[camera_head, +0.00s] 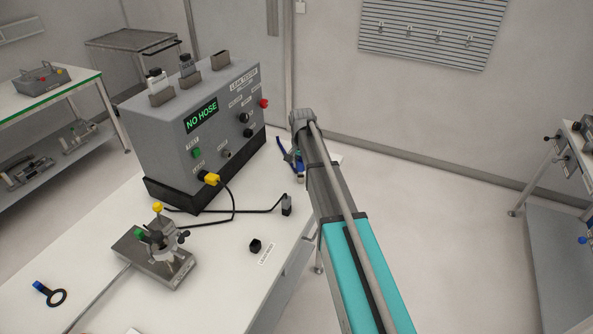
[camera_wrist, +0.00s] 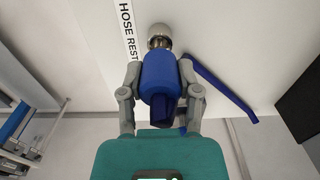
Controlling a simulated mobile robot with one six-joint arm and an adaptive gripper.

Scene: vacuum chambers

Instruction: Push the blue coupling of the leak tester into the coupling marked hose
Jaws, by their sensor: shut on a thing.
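The leak tester (camera_head: 165,135) is a grey box on the white table, and its display reads "NO HOSE". Several fittings with small labels sit on its front; I cannot surely read which one is marked hose. My gripper (camera_wrist: 162,78) is shut on the blue coupling (camera_wrist: 160,70) in the wrist view, one finger on each side. The coupling's metal end (camera_wrist: 158,42) points to a pale surface labelled "HOSE REST"; I cannot tell whether it touches a rest there. A dark blue hose (camera_wrist: 222,86) shows beside the coupling. In the head view, my arm partly hides the coupling.
A yellow plug (camera_head: 211,179) with a black cable is in the tester's front. A metal fixture (camera_head: 155,254), a black cap (camera_head: 255,246) and a blue-and-black ring tool (camera_head: 50,294) stand on the table.

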